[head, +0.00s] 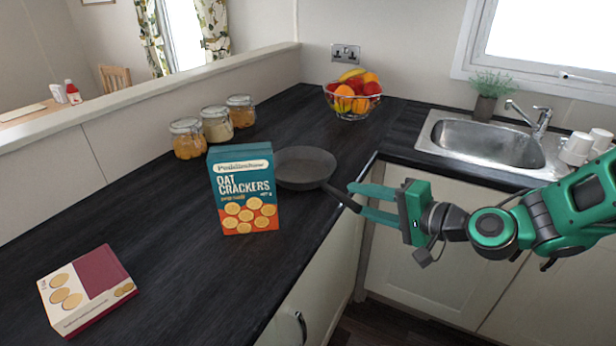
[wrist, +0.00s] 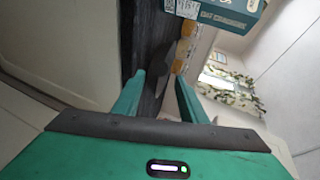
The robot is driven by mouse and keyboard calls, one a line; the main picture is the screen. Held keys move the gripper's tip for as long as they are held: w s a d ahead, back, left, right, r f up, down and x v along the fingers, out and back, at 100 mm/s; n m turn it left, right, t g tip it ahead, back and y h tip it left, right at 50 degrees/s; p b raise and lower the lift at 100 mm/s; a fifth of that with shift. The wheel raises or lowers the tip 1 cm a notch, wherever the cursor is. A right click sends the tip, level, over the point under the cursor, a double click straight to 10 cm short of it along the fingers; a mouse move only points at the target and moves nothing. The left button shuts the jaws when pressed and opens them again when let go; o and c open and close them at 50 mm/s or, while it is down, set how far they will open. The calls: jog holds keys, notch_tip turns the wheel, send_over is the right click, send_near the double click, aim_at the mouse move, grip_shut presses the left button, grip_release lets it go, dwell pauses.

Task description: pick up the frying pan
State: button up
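The dark grey frying pan (head: 304,168) sits on the black worktop, behind and right of the upright oat crackers box (head: 243,190), which hides part of its left side. Its black handle (head: 342,198) points toward the front right, out past the worktop edge. My gripper (head: 356,198) is open at the handle's outer end, its green fingers pointing left toward the pan. In the wrist view, the two fingers of my gripper (wrist: 160,76) are apart with dark shapes between them. I cannot tell there whether the handle lies fully between them.
Three glass jars (head: 216,126) stand behind the crackers box. A fruit basket (head: 352,98) is at the back corner, and a sink (head: 480,140) is on the right. Another box (head: 88,290) lies at the front left. The cabinet fronts (head: 430,235) are below the edge.

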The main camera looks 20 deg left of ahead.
aim_at(338, 193)
jog(key=shift+x, duration=3.85)
jog(key=shift+w, duration=0.15)
jog(key=shift+c, duration=0.5)
grip_shut()
